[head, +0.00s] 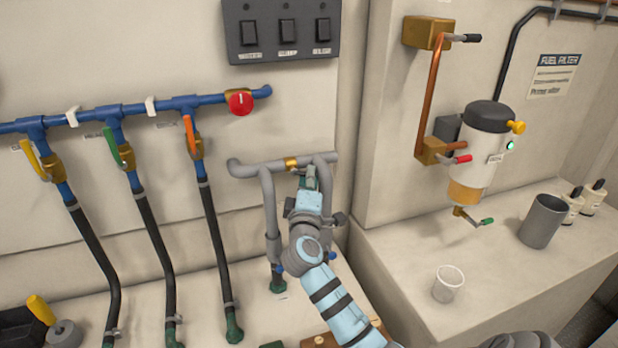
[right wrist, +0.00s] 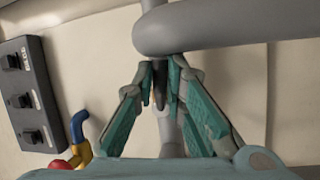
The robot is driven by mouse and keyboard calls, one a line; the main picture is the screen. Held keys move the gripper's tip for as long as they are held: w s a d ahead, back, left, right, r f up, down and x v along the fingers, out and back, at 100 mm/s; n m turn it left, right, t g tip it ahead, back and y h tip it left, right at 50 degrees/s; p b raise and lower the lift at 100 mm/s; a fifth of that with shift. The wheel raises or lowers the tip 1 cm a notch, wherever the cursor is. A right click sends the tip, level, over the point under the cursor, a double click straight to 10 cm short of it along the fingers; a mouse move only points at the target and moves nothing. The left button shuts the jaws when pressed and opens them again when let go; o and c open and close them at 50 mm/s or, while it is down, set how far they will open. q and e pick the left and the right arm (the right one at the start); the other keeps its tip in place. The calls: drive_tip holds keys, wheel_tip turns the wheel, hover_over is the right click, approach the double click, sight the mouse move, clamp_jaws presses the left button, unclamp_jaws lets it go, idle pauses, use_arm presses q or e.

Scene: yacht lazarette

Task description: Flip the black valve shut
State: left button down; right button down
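A grey pipe (head: 250,170) on the wall carries a brass valve body (head: 291,163); the pipe also fills the top of the right wrist view (right wrist: 230,28). A black valve handle (right wrist: 159,82) hangs below the pipe there, between my right fingertips. My right gripper (head: 311,178) is up at this pipe and hides the handle in the head view. In the right wrist view my right gripper (right wrist: 161,85) has its fingers drawn in close on both sides of the black handle and looks shut on it. My left gripper is not in view.
A blue pipe (head: 185,103) with yellow, green and orange levers and a red knob (head: 241,102) runs to the left. A switch panel (head: 282,30) is above.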

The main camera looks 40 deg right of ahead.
drive_tip(key=shift+m, duration=0.4)
drive_tip(key=shift+w+a+f+m+g+y+p, duration=0.35)
drive_tip(key=shift+m+y+p, duration=0.6)
drive_tip(key=shift+m+p, duration=0.85)
drive_tip(key=shift+w+a+f+m+g+y+p, duration=0.15)
drive_tip(key=shift+a+m+g+y+p, duration=0.65)
drive_tip(key=shift+m, duration=1.6)
drive_tip(key=shift+w+a+f+m+g+y+p, duration=0.15)
drive_tip(key=shift+a+f+m+y+p, duration=0.2)
drive_tip(key=shift+m+y+p, duration=1.2)
drive_tip(key=shift+m+h, duration=0.3)
drive_tip(key=shift+m, duration=0.35)
drive_tip(key=c, duration=1.7)
unclamp_jaws()
drive_tip(key=shift+f, duration=0.15)
drive_tip(key=shift+o, duration=0.2)
drive_tip(key=shift+s+a, duration=0.1)
drive_tip(key=shift+s, duration=0.05)
